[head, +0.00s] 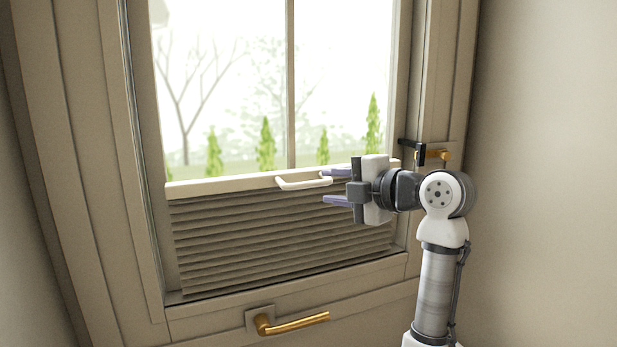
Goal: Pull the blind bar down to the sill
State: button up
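The blind bar (226,186) is a pale rail that runs across the lower part of the window, at the top of a grey-brown pleated blind (262,240). A white handle (303,184) is fixed near the bar's middle. The pleats fill the space between the bar and the sill (290,287). My gripper (324,186) is at the right of the handle, with its two fingers apart one above the other and pointing left. The upper fingertip is close to the handle's right end; I cannot tell whether they touch. Part of the bar is hidden behind my gripper.
A brass window lever (292,323) sticks out on the frame below the sill. A black and brass fitting (424,154) is on the right frame, just behind my wrist. Plain wall (545,180) lies to the right. The room left of my gripper is clear.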

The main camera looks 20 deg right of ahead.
aim_at(312, 185)
jog(key=p+x, duration=0.2)
jog(key=x, duration=0.5)
grip_shut()
